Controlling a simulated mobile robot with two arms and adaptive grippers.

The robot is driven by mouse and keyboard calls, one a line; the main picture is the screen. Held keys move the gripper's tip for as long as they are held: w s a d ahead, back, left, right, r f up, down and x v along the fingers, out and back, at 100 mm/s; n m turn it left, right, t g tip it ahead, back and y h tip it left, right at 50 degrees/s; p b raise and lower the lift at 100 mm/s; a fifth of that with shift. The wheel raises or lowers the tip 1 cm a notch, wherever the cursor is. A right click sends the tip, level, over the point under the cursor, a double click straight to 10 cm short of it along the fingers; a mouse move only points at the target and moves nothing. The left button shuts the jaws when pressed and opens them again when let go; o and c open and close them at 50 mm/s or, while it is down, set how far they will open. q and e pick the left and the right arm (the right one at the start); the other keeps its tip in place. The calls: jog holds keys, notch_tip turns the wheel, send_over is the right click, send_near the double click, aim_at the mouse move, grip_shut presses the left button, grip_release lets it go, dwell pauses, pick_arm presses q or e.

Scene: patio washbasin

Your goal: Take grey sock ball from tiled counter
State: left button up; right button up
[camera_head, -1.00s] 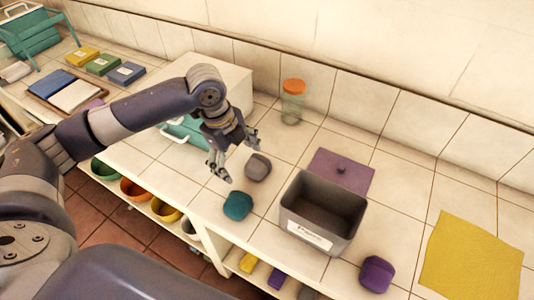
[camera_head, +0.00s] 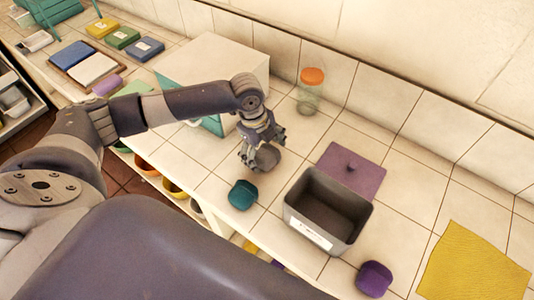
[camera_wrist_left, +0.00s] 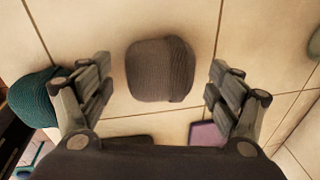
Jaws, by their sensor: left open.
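The grey sock ball (camera_head: 266,158) sits on the tiled counter (camera_head: 225,226), partly hidden by my gripper in the head view. In the left wrist view the grey sock ball (camera_wrist_left: 160,69) lies between the two fingers, with a gap on each side. My left gripper (camera_head: 260,163) is open above it, pointing down, and the left wrist view shows its fingers (camera_wrist_left: 158,90) spread apart. My right gripper does not show.
A teal sock ball (camera_head: 243,195) lies close to the gripper. A purple sock ball (camera_head: 374,278), a yellow cloth (camera_head: 474,264) and an orange-capped jar (camera_head: 310,92) are farther off.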

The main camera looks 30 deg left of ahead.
pick_arm(q)
jog(key=shift+d+f, duration=0.1)
jog(key=shift+f, duration=0.85)
jog(key=shift+c, duration=0.4)
jog(key=c, duration=1.1)
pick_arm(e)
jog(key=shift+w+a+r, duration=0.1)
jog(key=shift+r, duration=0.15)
pick_arm(q)
jog(key=shift+o, duration=0.2)
jog(key=shift+r, duration=0.1)
